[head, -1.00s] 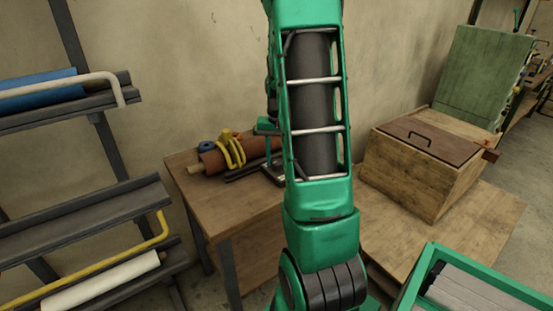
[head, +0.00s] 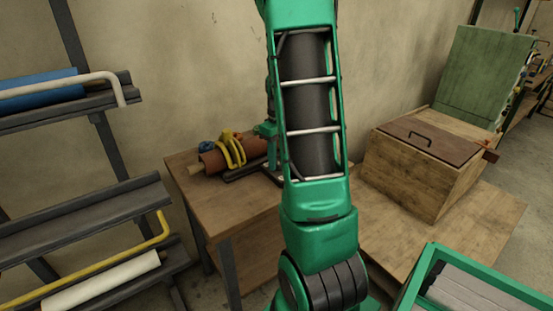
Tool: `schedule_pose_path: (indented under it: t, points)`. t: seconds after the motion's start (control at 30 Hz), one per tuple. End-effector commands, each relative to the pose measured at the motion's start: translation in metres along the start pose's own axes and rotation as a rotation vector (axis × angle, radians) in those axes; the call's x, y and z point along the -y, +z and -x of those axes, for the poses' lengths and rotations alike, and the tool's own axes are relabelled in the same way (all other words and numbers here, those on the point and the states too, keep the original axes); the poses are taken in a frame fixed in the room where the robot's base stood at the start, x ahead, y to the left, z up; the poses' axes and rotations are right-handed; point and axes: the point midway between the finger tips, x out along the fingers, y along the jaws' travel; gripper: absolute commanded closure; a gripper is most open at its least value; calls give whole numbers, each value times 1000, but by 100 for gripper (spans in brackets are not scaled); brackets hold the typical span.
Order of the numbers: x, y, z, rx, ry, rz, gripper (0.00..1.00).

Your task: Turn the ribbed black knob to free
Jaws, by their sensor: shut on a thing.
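The ribbed black knob cannot be made out in the head view. My green arm rises through the middle and covers the right part of the bench fixture. My gripper (head: 271,153) shows only as a small green part at the left edge of my arm, low over the dark stand on the bench. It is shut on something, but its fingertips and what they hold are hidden. A brown roll (head: 213,162) with a pale core end lies on the bench to its left, with yellow curved pieces (head: 232,149) around it and a blue piece (head: 206,146) behind its left end.
The wooden bench (head: 235,200) has bare room in front of the roll. Racks with a blue roll (head: 40,93) and a white roll (head: 103,280) stand at left. A lidded wooden box (head: 425,175) is at right, and a green-framed crate (head: 425,270) at lower right.

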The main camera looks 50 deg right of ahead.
Motion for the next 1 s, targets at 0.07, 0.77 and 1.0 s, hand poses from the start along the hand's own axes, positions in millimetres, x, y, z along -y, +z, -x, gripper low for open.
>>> schedule_pose_path:
  t: [0.07,0.77,1.0]
  points:
    - [2,1,-1,3,-5,72,85]
    - [1,2,-1,5,-5,497,85]
    - [0,3,-1,5,-5,523,85]
